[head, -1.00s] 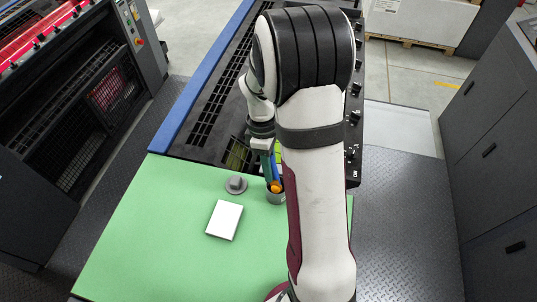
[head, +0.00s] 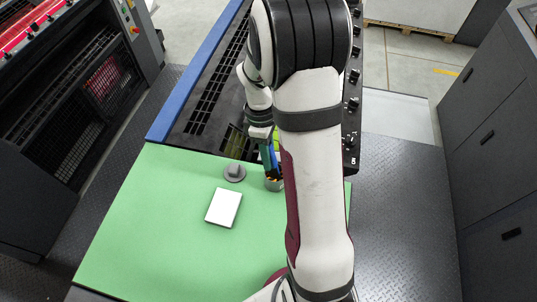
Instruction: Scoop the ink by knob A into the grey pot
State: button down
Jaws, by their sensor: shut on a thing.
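My gripper (head: 263,136) is partly hidden behind my own arm and hangs over the far edge of the green mat. Ink by knob A cannot be made out.
A white block (head: 224,207) lies on the green mat (head: 150,240). A yellow-green patch (head: 235,140) shows in the black unit (head: 200,125). The mat's left and front are clear.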

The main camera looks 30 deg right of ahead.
jog(key=v, duration=0.3)
jog(key=s+v, duration=0.1)
jog(key=v, duration=0.2)
jog(key=s+v, duration=0.1)
jog(key=v, duration=0.2)
jog(key=shift+r, duration=0.45)
